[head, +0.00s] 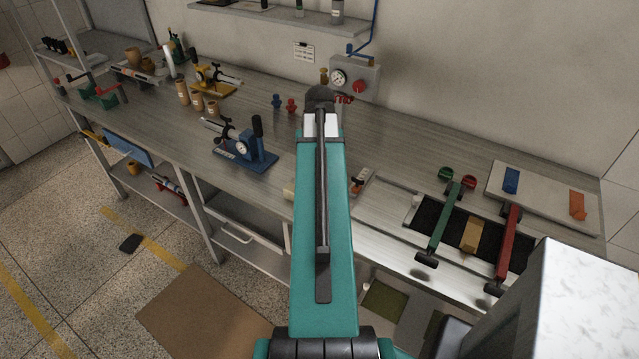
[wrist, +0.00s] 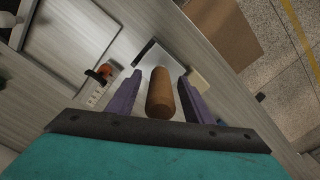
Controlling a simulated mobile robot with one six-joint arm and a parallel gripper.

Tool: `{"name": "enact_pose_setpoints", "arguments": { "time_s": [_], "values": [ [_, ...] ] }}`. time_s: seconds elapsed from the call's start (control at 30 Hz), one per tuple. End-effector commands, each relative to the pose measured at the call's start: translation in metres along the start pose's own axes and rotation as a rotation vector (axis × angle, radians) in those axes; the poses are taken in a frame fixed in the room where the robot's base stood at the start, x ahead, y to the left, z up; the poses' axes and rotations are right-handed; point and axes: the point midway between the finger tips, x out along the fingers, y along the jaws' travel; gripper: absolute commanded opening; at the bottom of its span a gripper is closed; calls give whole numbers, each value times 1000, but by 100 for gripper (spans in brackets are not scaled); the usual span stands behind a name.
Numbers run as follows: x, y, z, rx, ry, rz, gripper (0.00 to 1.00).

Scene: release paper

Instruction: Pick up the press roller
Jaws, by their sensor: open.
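A brown cylinder, which looks like the press roller (wrist: 160,103), shows in the wrist view with its length pointing away from my wrist. My gripper (wrist: 159,80) is open, with one purple finger on each side of the roller. A gap shows between the roller and each finger. A pale metallic plate (wrist: 149,54) lies around the roller's far end; I cannot tell whether the roller rests on it. In the head view my teal arm hides the gripper and the roller.
A cream block (wrist: 199,79) is close to the right finger. A small orange-and-black tool (wrist: 103,73) is left of the gripper. On the bench (head: 410,150) stand a blue press (head: 245,150) to the left, and green (head: 440,225) and red (head: 508,245) handled levers to the right.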

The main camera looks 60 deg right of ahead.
Motion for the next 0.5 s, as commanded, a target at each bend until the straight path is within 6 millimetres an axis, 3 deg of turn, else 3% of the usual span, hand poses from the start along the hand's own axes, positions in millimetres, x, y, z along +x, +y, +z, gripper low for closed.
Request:
{"name": "enact_pose_setpoints", "arguments": {
  "time_s": [0.2,0.5],
  "values": [
    [21,-1,0,-1,0,0,46],
    [27,0,0,-1,1,0,46]
  ]
}}
